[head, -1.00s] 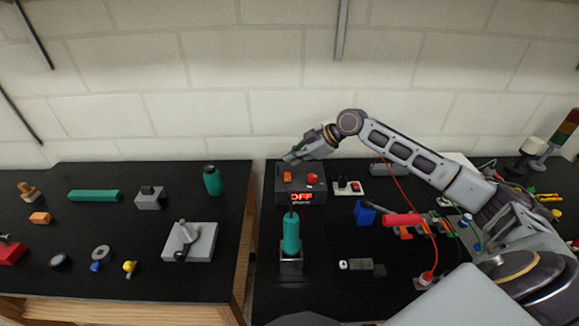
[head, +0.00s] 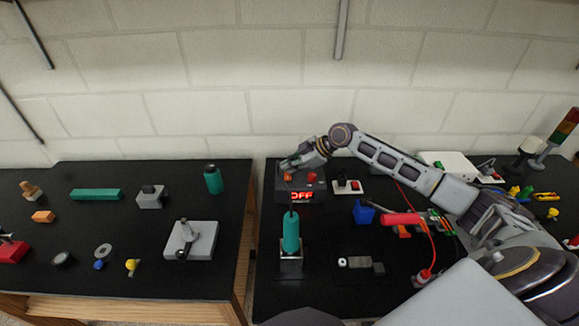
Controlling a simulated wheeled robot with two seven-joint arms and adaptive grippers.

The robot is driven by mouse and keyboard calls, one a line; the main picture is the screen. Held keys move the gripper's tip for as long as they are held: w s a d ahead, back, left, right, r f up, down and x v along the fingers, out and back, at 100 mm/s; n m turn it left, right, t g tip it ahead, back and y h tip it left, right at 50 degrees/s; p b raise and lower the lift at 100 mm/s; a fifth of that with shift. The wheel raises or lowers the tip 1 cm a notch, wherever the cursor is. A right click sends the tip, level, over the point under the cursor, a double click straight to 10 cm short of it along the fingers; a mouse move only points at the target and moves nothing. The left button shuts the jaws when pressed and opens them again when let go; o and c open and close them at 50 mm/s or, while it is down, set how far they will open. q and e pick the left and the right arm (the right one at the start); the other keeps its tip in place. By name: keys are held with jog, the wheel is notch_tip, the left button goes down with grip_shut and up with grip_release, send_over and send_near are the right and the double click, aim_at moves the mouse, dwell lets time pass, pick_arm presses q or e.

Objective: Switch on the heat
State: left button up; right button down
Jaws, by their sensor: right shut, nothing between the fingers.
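The heat control box (head: 315,196) is dark and stands at the back of the right-hand table. Its red display (head: 302,196) reads OFF. An orange-red button (head: 288,177) and a red knob (head: 312,176) show on its top. My right gripper (head: 287,166) is shut and empty, right at the back left of the box top, by the orange-red button. I cannot tell whether it touches the button. A teal-handled soldering iron (head: 291,232) stands upright in a grey holder (head: 290,262) in front of the box. My left gripper is not in view.
A small white switch plate (head: 347,187) sits right of the box. A blue block (head: 363,212), a red cylinder (head: 402,219) and a red cable lie under my right arm. The left table (head: 130,215) holds several loose parts.

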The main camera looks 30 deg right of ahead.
jog(key=shift+w, duration=0.1)
jog(key=shift+w+d+f+g, duration=0.1)
jog(key=shift+f+g, duration=0.1)
jog(key=shift+g, duration=0.1)
jog(key=shift+s+p, duration=0.35)
jog(key=shift+p, duration=0.1)
jog(key=shift+s+a, duration=0.35)
jog(key=shift+s, duration=0.05)
jog(key=shift+r+p, duration=0.3)
jog(key=shift+p, duration=0.1)
